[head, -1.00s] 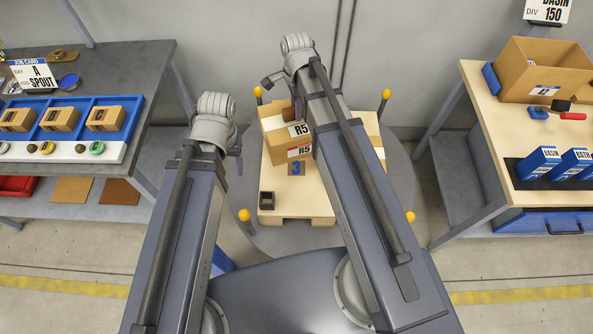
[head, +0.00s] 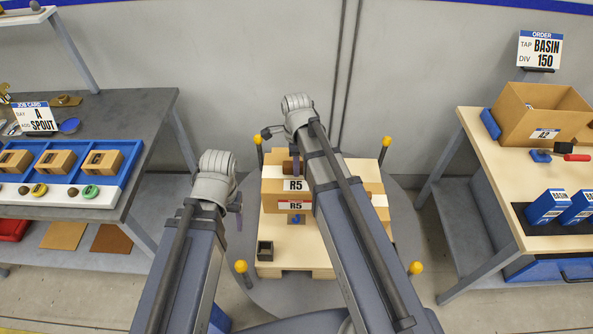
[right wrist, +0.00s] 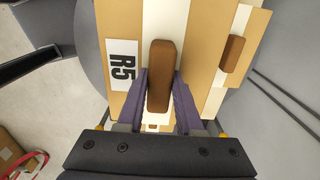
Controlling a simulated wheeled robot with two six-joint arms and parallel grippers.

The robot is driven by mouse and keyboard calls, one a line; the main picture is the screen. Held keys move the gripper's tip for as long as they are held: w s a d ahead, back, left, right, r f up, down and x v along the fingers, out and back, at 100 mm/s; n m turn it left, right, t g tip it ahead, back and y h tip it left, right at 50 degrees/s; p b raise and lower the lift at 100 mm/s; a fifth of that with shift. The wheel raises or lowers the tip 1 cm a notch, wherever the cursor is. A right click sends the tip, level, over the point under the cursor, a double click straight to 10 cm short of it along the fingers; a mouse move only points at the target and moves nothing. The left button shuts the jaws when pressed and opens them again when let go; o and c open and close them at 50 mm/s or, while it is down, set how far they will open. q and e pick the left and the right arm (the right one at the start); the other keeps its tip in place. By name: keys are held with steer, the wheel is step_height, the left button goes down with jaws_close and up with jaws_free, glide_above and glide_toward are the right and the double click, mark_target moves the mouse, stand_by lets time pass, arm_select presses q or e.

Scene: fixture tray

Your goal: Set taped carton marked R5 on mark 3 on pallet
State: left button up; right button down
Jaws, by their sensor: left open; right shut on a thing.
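The taped carton marked R5 (head: 275,200) is a tan box with white tape and a brown handle (right wrist: 160,75). It is over the pallet (head: 290,268), just behind mark 3 (head: 297,219), and covers part of the mark's far edge. Whether its bottom touches the pallet I cannot tell. My right gripper (head: 294,170) is shut on the handle; in the right wrist view its purple fingers clasp both sides. My left gripper (head: 238,208) is open and empty, left of the pallet. My right arm hides part of the carton.
Another brown handle (right wrist: 232,52) shows beside the held carton in the right wrist view. A small dark open box (head: 265,251) sits at the pallet's front left. Yellow-topped posts (head: 241,267) stand around the pallet. Benches flank it left and right.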

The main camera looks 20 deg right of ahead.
step_height(320, 180, down, 11)
steer(key=b, duration=0.9)
steer(key=shift+b, duration=0.4)
step_height(320, 180, down, 4)
steer(key=b, duration=0.4)
steer(key=shift+f, duration=0.15)
steer(key=shift+f+b, duration=0.15)
steer(key=shift+b, duration=0.25)
steer(key=c, duration=0.6)
jaws_free()
steer(key=shift+o, duration=0.2)
step_height(320, 180, up, 12)
steer(key=p, duration=1.2)
steer(key=shift+r, duration=0.2)
